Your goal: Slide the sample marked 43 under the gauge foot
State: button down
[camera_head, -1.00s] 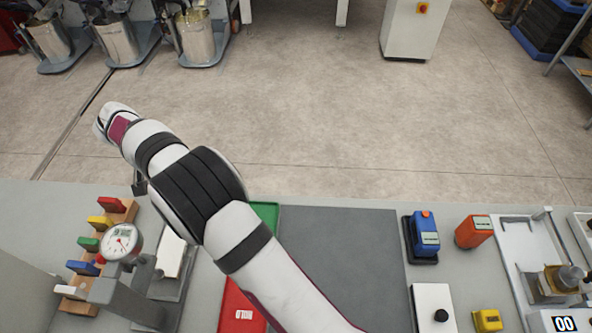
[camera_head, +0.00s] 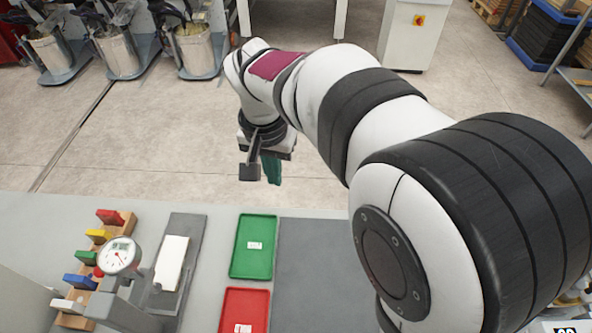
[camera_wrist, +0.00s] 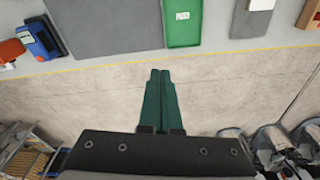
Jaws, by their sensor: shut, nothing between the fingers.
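A dial gauge (camera_head: 120,254) with a round white face stands at the left of the bench. A white sample plate (camera_head: 171,263) lies on the grey gauge base (camera_head: 186,228) beside it; I cannot read a number on it, nor see the gauge foot clearly. In the wrist view the white plate shows in part at the top (camera_wrist: 262,4). My gripper (camera_head: 272,180) hangs beyond the far bench edge, above the floor, well apart from the plate. Its green fingers, also in the wrist view (camera_wrist: 160,75), are shut together and empty.
A green tray (camera_head: 253,262) and a red tray (camera_head: 244,308) lie right of the gauge, beside a dark grey mat (camera_head: 312,262). A wooden rack (camera_head: 126,222) with several coloured pieces stands at the left. My arm hides the bench's right side.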

jog(key=shift+m, duration=0.3)
jog(key=s+d, duration=0.1)
jog(key=d, duration=0.1)
jog(key=s+d+r, duration=0.1)
jog(key=s+d, duration=0.1)
jog(key=shift+s, duration=0.25)
